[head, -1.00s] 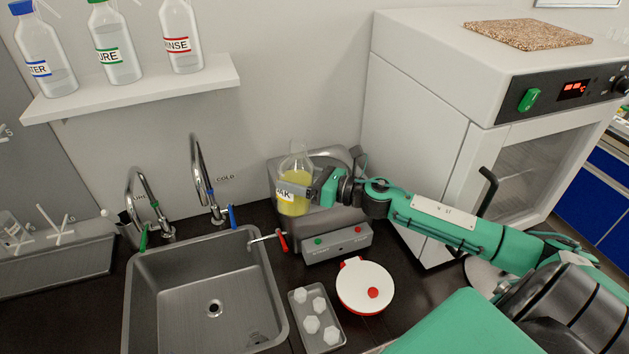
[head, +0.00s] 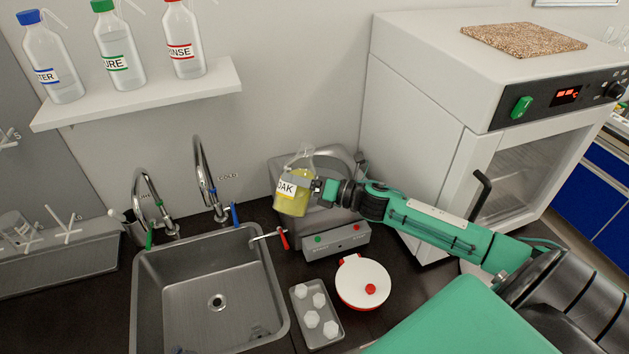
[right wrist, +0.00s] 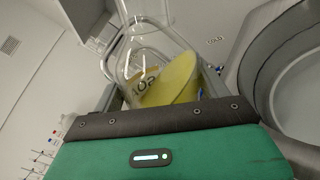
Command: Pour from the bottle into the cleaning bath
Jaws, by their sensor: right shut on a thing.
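A clear bottle (head: 291,199) holds yellow liquid and carries a white label reading "OAK" as far as it shows. My right gripper (head: 312,188) is shut on it, coming from the right. The bottle is slightly tilted, in front of and above the grey metal cleaning bath (head: 337,243). In the right wrist view the bottle (right wrist: 170,80) sits between the fingers, its liquid surface slanted. The bath's round opening (right wrist: 290,85) shows at the right there. The bottle hides part of the bath in the head view. My left gripper is not in view.
A red-and-white round lid (head: 362,284) and a tray (head: 337,338) of white pieces lie in front of the bath. A sink (head: 170,310) with two taps is at the left. A tall oven (head: 420,130) stands at the right. A shelf (head: 200,88) holds several bottles.

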